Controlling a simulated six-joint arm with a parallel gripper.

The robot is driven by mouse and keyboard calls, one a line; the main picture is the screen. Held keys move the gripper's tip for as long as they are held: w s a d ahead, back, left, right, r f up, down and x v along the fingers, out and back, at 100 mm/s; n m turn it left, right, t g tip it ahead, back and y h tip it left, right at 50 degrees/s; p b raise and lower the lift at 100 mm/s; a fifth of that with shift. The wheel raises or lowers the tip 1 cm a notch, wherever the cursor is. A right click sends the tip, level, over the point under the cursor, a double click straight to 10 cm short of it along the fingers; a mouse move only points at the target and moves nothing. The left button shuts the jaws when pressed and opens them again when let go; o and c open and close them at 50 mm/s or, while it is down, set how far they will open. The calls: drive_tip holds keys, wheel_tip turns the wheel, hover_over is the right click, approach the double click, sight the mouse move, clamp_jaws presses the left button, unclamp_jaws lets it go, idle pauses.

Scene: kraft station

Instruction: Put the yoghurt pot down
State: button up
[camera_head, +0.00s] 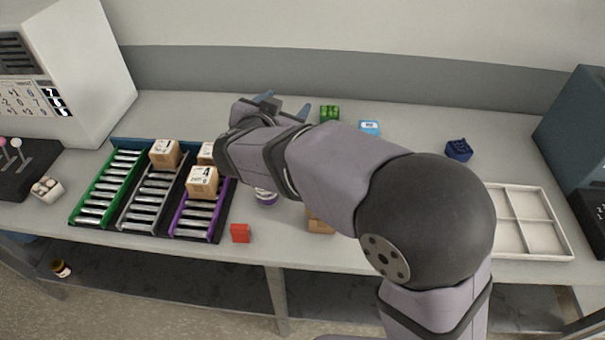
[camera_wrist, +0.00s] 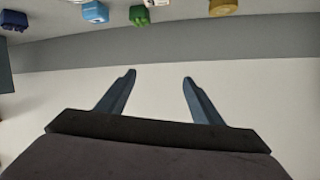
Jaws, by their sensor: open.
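My gripper (camera_head: 284,104) is open, near the back of the table beyond the arm's wrist. In the wrist view my gripper (camera_wrist: 160,76) has its two blue fingers wide apart, with nothing between them and a plain wall behind. A small round white and purple thing (camera_head: 265,198), which may be the yoghurt pot, stands on the table right of the purple rack. My arm partly hides it, and I cannot tell for certain what it is. It is apart from the fingers.
Green, grey and purple racks (camera_head: 92,196) stand at left, with cardboard boxes (camera_head: 202,182) on them. A red block (camera_head: 240,233) lies in front. Green (camera_head: 330,113), light blue (camera_head: 369,127) and navy (camera_head: 458,150) items stand behind. A white divided tray (camera_head: 535,255) is at right.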

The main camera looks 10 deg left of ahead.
drive_tip(key=s+f+m+g+h+b, duration=0.15)
drive_tip(key=s+f+h, duration=0.35)
drive_tip(key=f, duration=0.8)
drive_tip(key=shift+g+y, duration=0.25)
drive_tip(key=shift+y, duration=0.35)
drive_tip(key=shift+s+d+p+x, duration=0.15)
drive_tip(key=shift+p+x, duration=0.1)
drive_tip(key=shift+x, duration=0.85)
drive_tip(key=shift+s+d+p+x, duration=0.15)
drive_tip(key=shift+p+x, duration=0.1)
drive_tip(key=shift+x, duration=0.85)
drive_tip(key=shift+d+p+x, duration=0.2)
drive_tip(key=shift+p+x, duration=0.05)
drive_tip(key=shift+x, duration=0.9)
drive_tip(key=shift+f, duration=0.1)
drive_tip(key=shift+c, duration=0.3)
drive_tip(key=c, duration=0.8)
wheel_tip(320, 180, up, 10)
drive_tip(key=shift+r, duration=0.1)
